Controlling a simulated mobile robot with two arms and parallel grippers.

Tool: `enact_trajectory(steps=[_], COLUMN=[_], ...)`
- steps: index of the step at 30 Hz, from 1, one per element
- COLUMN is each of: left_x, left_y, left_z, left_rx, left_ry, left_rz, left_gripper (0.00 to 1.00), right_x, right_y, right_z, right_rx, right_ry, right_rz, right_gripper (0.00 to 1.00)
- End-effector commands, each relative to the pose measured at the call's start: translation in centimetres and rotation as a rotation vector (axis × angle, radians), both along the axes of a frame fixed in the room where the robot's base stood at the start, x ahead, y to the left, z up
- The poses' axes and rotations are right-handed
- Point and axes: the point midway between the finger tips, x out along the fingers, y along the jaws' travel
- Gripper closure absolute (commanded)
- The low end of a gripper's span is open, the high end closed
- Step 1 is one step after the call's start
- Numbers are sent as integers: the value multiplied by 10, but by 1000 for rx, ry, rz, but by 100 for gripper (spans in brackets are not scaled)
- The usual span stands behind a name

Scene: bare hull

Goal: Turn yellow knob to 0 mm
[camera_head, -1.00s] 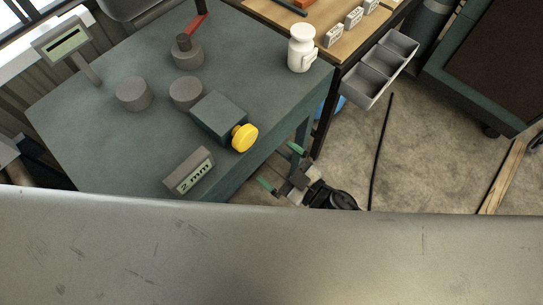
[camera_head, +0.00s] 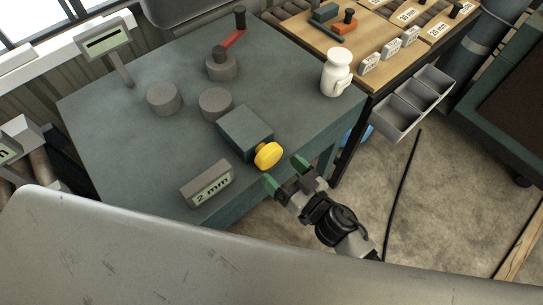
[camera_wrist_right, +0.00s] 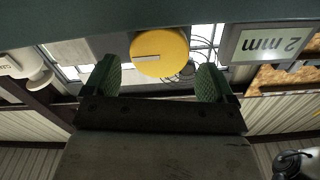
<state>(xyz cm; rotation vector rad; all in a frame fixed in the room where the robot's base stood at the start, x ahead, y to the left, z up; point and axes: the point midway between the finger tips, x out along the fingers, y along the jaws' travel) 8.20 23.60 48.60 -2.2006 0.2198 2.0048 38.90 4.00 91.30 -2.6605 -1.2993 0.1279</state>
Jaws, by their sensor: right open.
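The yellow knob (camera_head: 268,155) sticks out from the front of a dark grey-green box (camera_head: 243,132) on the table. A small display (camera_head: 207,186) to the left of the knob reads "2 mm". My right gripper (camera_head: 285,173) is open, just in front of the knob. In the right wrist view, the knob (camera_wrist_right: 160,52) lies beyond and between the two green fingertips (camera_wrist_right: 158,80), and its pale marker line looks nearly level. The fingers look apart from the knob. The display (camera_wrist_right: 268,44) shows upside down there. My left gripper is not in view.
The green table (camera_head: 130,135) also holds several grey round blocks, a red crank (camera_head: 232,41) and a white jar (camera_head: 336,73). Grey bins (camera_head: 412,104) hang from a wooden bench at the right. The floor right of my arm is mostly clear.

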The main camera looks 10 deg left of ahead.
Motion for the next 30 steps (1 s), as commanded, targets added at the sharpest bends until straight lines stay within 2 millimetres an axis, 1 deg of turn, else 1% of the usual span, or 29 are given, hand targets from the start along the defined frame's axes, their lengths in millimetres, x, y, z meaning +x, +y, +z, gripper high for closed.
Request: enact_trajectory(steps=[1, 3, 9, 19, 20, 24, 26, 27, 30], left_x=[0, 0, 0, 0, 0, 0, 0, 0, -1], left_y=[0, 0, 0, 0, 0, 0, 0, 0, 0], left_z=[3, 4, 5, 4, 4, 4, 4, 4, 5], left_rx=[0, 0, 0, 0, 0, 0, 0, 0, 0], left_ry=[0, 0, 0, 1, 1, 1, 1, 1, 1], left_rz=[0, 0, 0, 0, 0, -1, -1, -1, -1], left_gripper=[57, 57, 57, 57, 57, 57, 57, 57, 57], right_x=[7, 13, 26, 28, 28, 28, 28, 28, 28], right_y=[9, 18, 34, 37, 37, 36, 36, 36, 36], right_z=[2, 2, 0, -1, -1, -1, -1, -1, 0], right_rx=[1, 0, -1, -2, -2, -2, -2, -2, -13], right_ry=[-2, -2, -2, -1, -1, -1, -1, -1, -14], right_rz=[0, 1, 0, 0, 0, 0, 0, 0, -1], right_gripper=[14, 14, 14, 14, 16, 37, 46, 49, 49])
